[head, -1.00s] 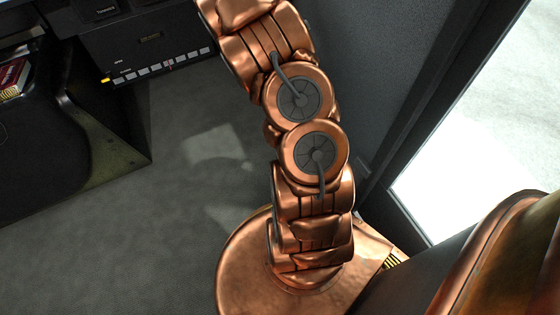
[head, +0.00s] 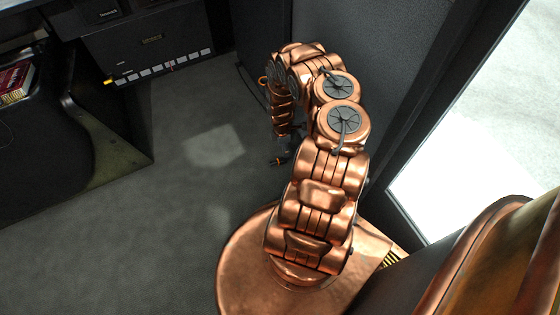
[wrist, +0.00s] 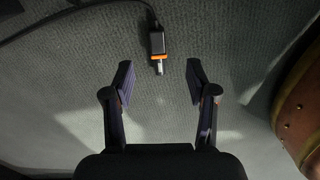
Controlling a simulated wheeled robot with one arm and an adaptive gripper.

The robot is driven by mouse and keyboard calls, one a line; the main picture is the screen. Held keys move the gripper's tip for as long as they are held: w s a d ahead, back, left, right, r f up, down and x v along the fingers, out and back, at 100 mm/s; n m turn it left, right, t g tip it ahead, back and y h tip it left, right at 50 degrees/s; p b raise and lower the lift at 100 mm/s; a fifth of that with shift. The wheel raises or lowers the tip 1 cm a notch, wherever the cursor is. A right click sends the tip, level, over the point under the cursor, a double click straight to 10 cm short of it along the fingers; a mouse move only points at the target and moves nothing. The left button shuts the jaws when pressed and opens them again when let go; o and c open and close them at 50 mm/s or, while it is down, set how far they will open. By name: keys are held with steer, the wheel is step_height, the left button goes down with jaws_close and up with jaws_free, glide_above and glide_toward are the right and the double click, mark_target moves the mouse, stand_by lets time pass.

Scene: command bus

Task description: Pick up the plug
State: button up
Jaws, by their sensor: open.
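The plug (wrist: 157,44) is a small dark block with an orange band and pale metal prongs. In the wrist view it lies on the grey carpet, top centre, with its prongs toward my gripper. A black cable (wrist: 75,12) runs from its back end to the upper left. My gripper (wrist: 159,76) is open and empty. Its two fingers point toward the plug, which lies just beyond the fingertips, roughly midway between them in the picture. In the head view my gripper (head: 282,152) hangs low over the floor; I cannot clearly make out the plug there.
A dark wall and a bright framed opening (head: 470,130) are on the right. The carpet (head: 180,190) left of my arm is clear.

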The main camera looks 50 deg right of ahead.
mark_target(280, 160)
steer(key=shift+w+a+f, duration=0.2)
steer(key=shift+a+f, duration=0.15)
steer(key=shift+f, duration=0.25)
steer(key=shift+w+a+f, duration=0.15)
steer(key=shift+a+f, duration=0.15)
steer(key=shift+f, duration=0.3)
step_height(280, 160, down, 8)
steer(key=b, duration=0.6)
steer(key=shift+r, duration=0.15)
steer(key=shift+n, duration=0.3)
steer(key=shift+c, duration=0.4)
jaws_close()
